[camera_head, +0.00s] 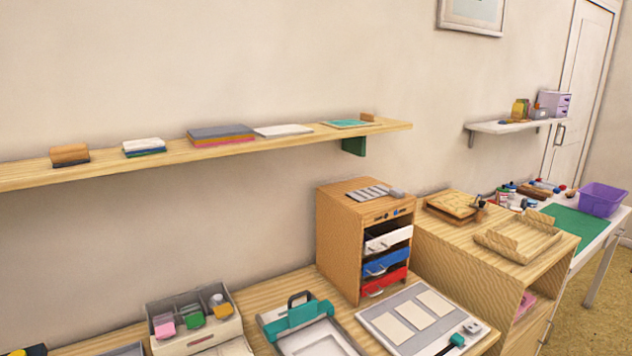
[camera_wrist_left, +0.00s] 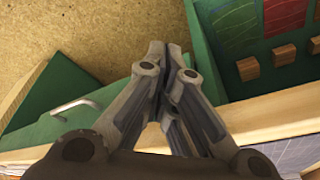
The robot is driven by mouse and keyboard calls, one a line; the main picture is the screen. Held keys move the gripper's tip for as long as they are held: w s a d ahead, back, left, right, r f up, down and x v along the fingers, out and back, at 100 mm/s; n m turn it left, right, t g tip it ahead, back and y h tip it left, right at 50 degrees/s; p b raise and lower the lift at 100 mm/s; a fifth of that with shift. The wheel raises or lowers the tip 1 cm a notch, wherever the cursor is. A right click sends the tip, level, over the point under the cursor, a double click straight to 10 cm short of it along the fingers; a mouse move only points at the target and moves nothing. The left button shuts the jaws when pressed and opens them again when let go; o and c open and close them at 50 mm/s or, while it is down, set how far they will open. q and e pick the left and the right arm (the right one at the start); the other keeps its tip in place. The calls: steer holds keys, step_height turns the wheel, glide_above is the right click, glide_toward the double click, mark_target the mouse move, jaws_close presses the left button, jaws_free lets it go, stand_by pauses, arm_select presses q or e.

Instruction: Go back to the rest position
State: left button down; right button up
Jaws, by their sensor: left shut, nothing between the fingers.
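My left gripper (camera_wrist_left: 166,52) shows in the left wrist view with its two fingers together and nothing between them. Its fingertips appear over a brown speckled surface, beside the edge of a green unit (camera_wrist_left: 204,58); I cannot tell their height. Neither gripper can be made out in the head view. My right gripper is in no frame.
The left wrist view shows wooden blocks (camera_wrist_left: 284,53), a red panel (camera_wrist_left: 236,22) and a grey handle (camera_wrist_left: 75,108). The head view shows a wall shelf (camera_head: 290,139), a drawer cabinet (camera_head: 338,245), a teal-framed device (camera_head: 300,315) and a divided box (camera_head: 225,333) on a crowded bench.

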arm_select(q)
steer(key=s+f+g, duration=0.1)
steer(key=s+f, duration=0.1)
steer(key=f, duration=0.8)
steer(key=s+f, duration=0.3)
steer(key=f, duration=0.7)
steer(key=s+a+f+g, duration=0.1)
steer(key=s+a+f, duration=0.2)
steer(key=s+f, duration=0.9)
steer(key=s, duration=0.3)
steer(key=shift+a+f, duration=0.15)
